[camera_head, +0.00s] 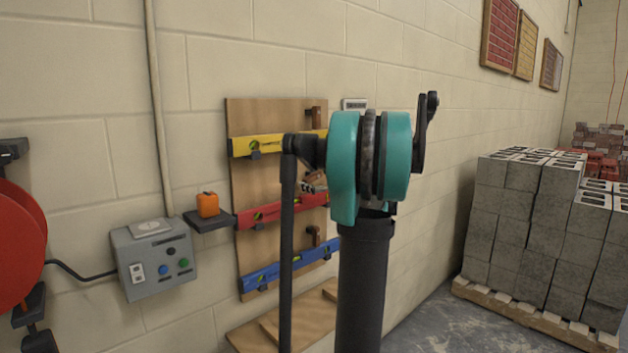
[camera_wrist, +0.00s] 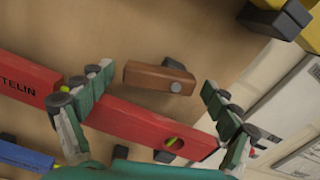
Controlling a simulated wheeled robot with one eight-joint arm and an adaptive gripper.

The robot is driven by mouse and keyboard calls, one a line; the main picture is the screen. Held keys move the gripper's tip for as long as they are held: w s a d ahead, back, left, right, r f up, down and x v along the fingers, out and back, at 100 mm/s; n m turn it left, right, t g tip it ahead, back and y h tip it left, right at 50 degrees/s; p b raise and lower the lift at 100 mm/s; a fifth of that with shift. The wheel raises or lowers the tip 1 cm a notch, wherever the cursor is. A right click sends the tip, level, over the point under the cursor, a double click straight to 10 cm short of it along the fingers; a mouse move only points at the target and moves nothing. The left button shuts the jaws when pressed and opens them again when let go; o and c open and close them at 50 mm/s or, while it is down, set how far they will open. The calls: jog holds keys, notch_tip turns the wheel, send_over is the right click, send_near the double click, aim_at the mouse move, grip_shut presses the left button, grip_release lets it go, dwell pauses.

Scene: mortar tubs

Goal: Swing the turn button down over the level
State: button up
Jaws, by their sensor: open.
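A brown wooden turn button (camera_wrist: 145,75) with a round grey screw head near its right end shows in the wrist view. It lies roughly along the red level (camera_wrist: 130,120), just above it and apart from it. My gripper (camera_wrist: 158,80) is open, with one finger on each side of the turn button. Its fingers overlap the red level in the picture; I cannot tell whether they touch it.
A yellow level (camera_head: 270,146) hangs above and a blue level (camera_head: 275,274) below. A dark shelf (camera_head: 207,220) with an orange object (camera_head: 208,205) juts out left of the board, beside a grey control box (camera_head: 153,258). Stacked blocks (camera_head: 540,220) stand at the right.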

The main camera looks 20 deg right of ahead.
jog(key=v, duration=1.1)
